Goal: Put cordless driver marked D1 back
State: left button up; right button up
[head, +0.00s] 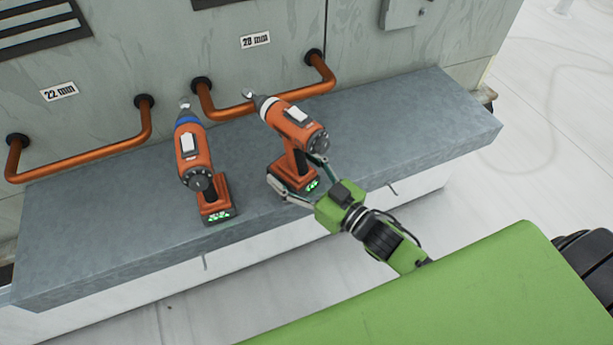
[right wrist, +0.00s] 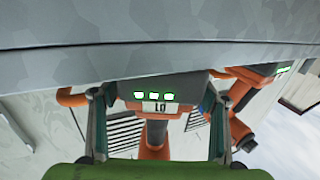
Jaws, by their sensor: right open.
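Two orange cordless drivers stand on a grey ledge (head: 400,130). The right driver (head: 298,127) has a pale collar and its nose points toward the wall; the left driver (head: 194,152) has a blue collar. My right gripper (head: 297,180) is open, with its fingers on either side of the right driver's battery base. In the right wrist view, that base (right wrist: 187,88) sits between the fingers (right wrist: 155,98), with green lights and a small upside-down tag, possibly D1. The left driver also shows there at the right (right wrist: 240,130). My left gripper is out of view.
Copper pipes (head: 90,155) and (head: 265,106) run along the grey wall behind the drivers, below tags reading 22 mm (head: 59,92) and 28 mm (head: 255,41). The ledge is clear to the right of the right driver.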

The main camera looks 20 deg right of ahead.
jog(key=b+v, duration=0.2)
jog(key=v, duration=1)
jog(key=shift+f, duration=0.15)
